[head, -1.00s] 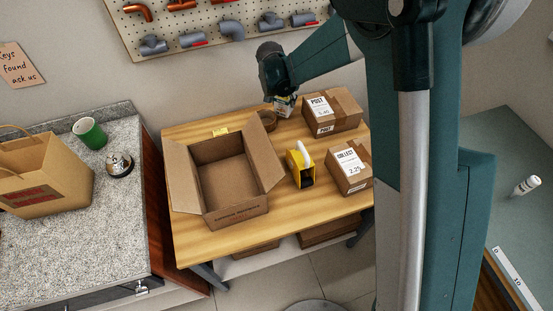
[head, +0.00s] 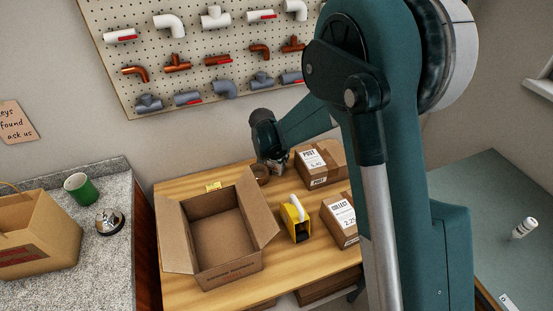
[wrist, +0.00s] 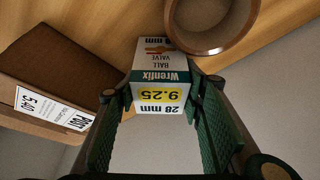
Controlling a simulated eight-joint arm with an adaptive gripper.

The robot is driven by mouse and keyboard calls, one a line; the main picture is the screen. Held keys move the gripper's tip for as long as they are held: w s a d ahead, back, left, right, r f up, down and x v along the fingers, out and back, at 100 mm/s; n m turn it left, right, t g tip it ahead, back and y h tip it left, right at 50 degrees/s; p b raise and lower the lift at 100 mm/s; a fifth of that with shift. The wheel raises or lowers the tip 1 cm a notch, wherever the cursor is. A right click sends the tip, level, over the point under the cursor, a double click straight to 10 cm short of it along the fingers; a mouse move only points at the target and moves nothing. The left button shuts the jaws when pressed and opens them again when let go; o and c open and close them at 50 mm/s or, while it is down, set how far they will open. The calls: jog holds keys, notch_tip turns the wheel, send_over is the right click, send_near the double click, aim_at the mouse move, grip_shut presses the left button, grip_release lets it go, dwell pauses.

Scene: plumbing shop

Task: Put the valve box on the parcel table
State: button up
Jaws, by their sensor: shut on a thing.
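The valve box (wrist: 160,80), a small white, green and yellow carton reading "ball valve" and "9.25", is between the fingertips of my gripper (wrist: 160,98) in the wrist view. My gripper is shut on it. In the head view my gripper (head: 276,158) is at the back of the wooden parcel table (head: 177,186), mostly hiding the valve box. The box is beside a brown tape roll (head: 262,174) and left of a parcel marked POST (head: 320,163). I cannot tell whether it touches the tabletop.
An open, empty carton (head: 222,235) stands on the table's left half. A yellow tape dispenser (head: 295,219) and a parcel marked COLLECT (head: 340,219) are in front of the gripper. A granite counter (head: 100,262) is at the left, and a pegboard of fittings (head: 205,50) hangs behind.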

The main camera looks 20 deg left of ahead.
jog(key=shift+f, duration=0.1)
jog(key=o, duration=1.1)
jog(key=shift+o, duration=0.2)
jog(key=p+v, duration=0.1)
jog(key=v, duration=1.1)
jog(key=shift+d, duration=0.1)
dwell(0.5)
